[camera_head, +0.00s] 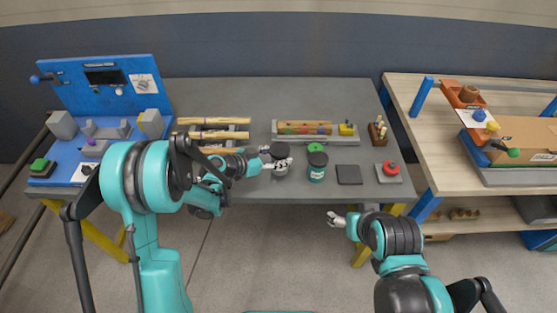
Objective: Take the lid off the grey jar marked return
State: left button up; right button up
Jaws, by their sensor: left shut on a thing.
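The grey jar (281,173) stands near the front edge of the dark grey bench, mostly covered by my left gripper. Its dark round lid (280,149) shows just above the gripper's fingers. My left gripper (275,161) comes in from the left and is shut on the lid, with its fingers at the lid's side and front. I cannot tell whether the lid is clear of the jar's rim. The return marking is not readable. My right gripper (336,218) hangs in front of the bench, away from the jar; its finger opening is too small to judge.
A teal jar (317,173) with a dark lid stands close right of the grey jar. Further right are a dark square pad (349,175) and a red button (391,168). The bench's back is clear.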

pick_arm(q)
jog(key=s+d+r+p, duration=0.1)
jog(key=s+d+r, duration=0.1)
jog(key=s, duration=0.3)
jog(key=s+d+r+p, duration=0.1)
jog(key=s+d+r, duration=0.1)
jog(key=s+r, duration=0.3)
jog(key=shift+s+d+r, duration=0.15)
jog(key=shift+s+d, duration=0.15)
jog(key=shift+s, duration=0.1)
